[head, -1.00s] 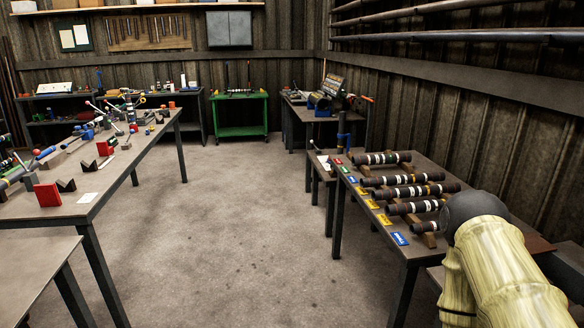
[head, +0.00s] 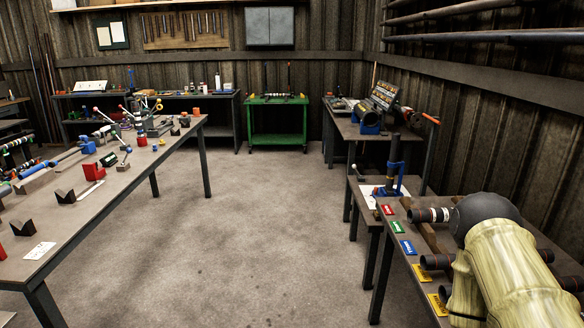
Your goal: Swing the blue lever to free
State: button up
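No part is plain enough for me to tell as the blue lever. On the long left bench (head: 120,205), a lathe-like row of parts has a blue block (head: 88,146) and a blue cylinder (head: 38,169). Thin levers with coloured knobs (head: 98,112) stand farther along that bench. A blue-framed upright press (head: 391,170) stands on a small table at the right. My pale arm (head: 510,275) with a dark round joint fills the lower right. My gripper is not in view.
A right-hand table holds dark shafts (head: 432,214) and coloured tags (head: 407,247). A green cart (head: 277,122) stands at the back wall. A wide strip of bare floor (head: 240,220) lies between the left bench and the right-hand tables.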

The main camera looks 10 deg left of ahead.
aim_at(129, 151)
jog(key=u, duration=0.45)
jog(key=i, duration=1.65)
jog(key=u, duration=0.7)
